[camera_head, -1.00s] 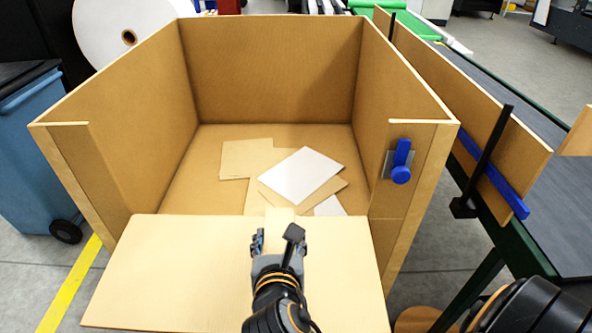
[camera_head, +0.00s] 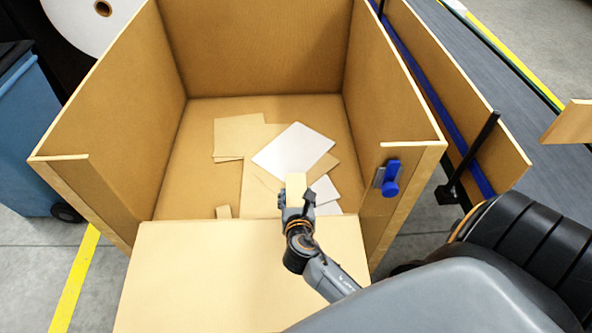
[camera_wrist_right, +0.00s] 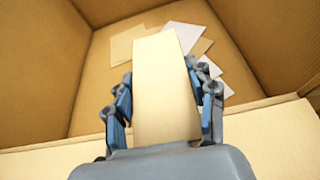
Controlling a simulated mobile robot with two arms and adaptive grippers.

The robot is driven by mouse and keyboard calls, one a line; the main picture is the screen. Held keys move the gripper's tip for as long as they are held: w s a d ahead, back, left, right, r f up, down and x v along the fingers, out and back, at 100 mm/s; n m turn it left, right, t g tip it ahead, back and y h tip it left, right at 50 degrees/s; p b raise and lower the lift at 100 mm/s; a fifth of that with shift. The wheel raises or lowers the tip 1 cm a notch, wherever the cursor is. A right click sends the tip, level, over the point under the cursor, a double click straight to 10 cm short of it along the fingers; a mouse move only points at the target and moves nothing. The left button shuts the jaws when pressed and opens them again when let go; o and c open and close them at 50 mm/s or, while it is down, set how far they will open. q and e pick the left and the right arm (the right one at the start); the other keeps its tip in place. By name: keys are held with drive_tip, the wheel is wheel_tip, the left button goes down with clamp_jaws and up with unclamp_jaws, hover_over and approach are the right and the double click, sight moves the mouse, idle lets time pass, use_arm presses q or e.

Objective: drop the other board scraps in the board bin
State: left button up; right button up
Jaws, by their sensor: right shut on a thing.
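The board bin (camera_head: 88,205) is a large brown open-topped box with its front flap (camera_head: 215,275) folded down. My right gripper (camera_head: 296,200) is over the flap's inner edge, shut on a narrow tan board scrap (camera_head: 296,186). In the right wrist view the held scrap (camera_wrist_right: 166,85) stands between both fingers and points into the bin. On the bin floor lie several flat scraps: tan sheets (camera_head: 238,133), a white sheet (camera_head: 293,150) and a smaller white piece (camera_head: 325,190). My left gripper is not in view.
A blue latch (camera_head: 391,178) sits on the bin's right front post. A dark conveyor (camera_head: 470,75) with an upright board (camera_head: 455,95) runs along the right. A blue wheeled bin (camera_head: 28,140) stands at the left, near a white roll (camera_head: 95,20).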

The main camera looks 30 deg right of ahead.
sight(295, 186)
drive_tip(key=x, duration=0.1)
drive_tip(key=b+x, duration=0.1)
drive_tip(key=x, duration=0.2)
drive_tip(key=shift+w+r, duration=0.1)
drive_tip(key=shift+r, duration=0.25)
use_arm(q)
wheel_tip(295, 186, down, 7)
drive_tip(key=b, duration=0.6)
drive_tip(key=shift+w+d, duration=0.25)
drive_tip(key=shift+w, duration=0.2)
use_arm(e)
drive_tip(key=r+x, duration=0.2)
drive_tip(key=x, duration=0.9)
drive_tip(key=shift+w+d+r, duration=0.25)
drive_tip(key=shift+w+d, duration=0.05)
drive_tip(key=shift+w, duration=0.05)
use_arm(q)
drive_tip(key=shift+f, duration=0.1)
use_arm(e)
drive_tip(key=o, duration=1.1)
drive_tip(key=shift+c, duration=0.2)
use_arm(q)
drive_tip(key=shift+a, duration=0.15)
use_arm(e)
drive_tip(key=shift+s+a, duration=0.1)
drive_tip(key=shift+s, duration=0.05)
